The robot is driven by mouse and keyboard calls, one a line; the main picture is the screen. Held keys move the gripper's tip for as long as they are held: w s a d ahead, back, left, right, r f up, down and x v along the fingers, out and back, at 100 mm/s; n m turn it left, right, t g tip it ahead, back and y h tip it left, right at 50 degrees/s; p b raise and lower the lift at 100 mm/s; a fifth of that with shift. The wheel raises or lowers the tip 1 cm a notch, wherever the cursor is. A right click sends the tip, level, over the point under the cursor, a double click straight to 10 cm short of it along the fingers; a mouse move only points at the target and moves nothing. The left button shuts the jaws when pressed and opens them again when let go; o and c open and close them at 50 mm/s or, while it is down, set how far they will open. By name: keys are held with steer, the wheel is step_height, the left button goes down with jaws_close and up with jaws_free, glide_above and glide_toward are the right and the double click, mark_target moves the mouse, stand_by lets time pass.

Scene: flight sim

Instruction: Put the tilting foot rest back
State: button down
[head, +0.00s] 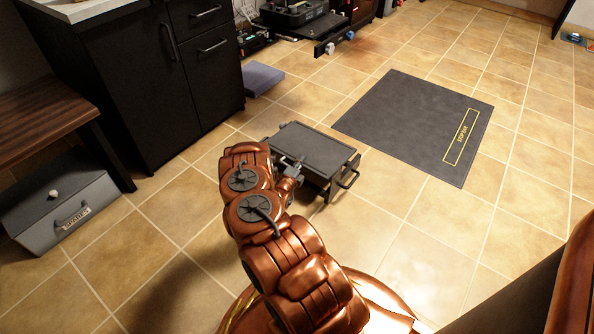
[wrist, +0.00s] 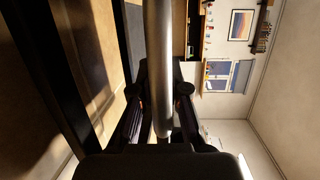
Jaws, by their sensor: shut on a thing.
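The tilting foot rest (head: 318,147) is a low dark platform on a frame, standing on or just above the tiles beyond my arm; I cannot tell which. A handle loop shows on its right side. My gripper (head: 290,172) is at its near left edge, partly hidden by my copper arm. In the wrist view, a round metal bar (wrist: 158,60) runs between the two fingers of my gripper (wrist: 163,95), which is shut on it. The bar appears to be part of the foot rest. The foot rest's near left side and underside are mostly hidden.
A dark mat (head: 400,112) with a yellow-framed label lies beyond the foot rest. A black cabinet (head: 180,85) stands at left, with a blue-grey block (head: 262,78) beside it. A grey box (head: 65,205) sits under a wooden bench (head: 60,105). Tiles right of my arm are clear.

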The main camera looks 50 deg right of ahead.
mark_target(311, 149)
steer(key=b+x, duration=0.1)
steer(key=x, duration=0.4)
steer(key=b+x, duration=0.1)
steer(key=x, duration=0.2)
steer(key=shift+s+d+b, duration=0.35)
steer(key=shift+d, duration=0.1)
steer(key=shift+f+b, duration=1.1)
steer(key=shift+f, duration=0.5)
steer(key=c, duration=1.2)
jaws_free()
steer(key=shift+a+f, duration=0.1)
steer(key=shift+f, duration=0.1)
steer(key=shift+r, duration=0.1)
